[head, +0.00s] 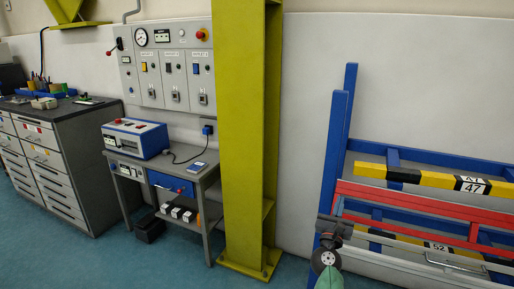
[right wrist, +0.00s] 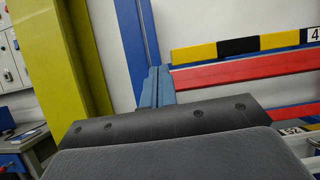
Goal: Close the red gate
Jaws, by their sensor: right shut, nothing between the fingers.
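The red gate (head: 430,205) is a frame of long red bars at the right of the head view, in front of a blue frame. Its red bars also show at the right of the right wrist view (right wrist: 240,70). My right gripper (head: 335,218) is at the left end of the red bars. In the right wrist view its fingertips (right wrist: 157,86) are together and empty, just left of the upper red bar. Whether they touch the gate, I cannot tell. My left gripper is not in view.
A blue post (head: 338,150) stands behind my right gripper. A yellow-black bar numbered 47 (head: 425,178) lies above the red bars. A yellow-green column (head: 245,130) stands left. A workbench (head: 185,180) and drawer cabinet (head: 65,150) are farther left. Floor before the column is clear.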

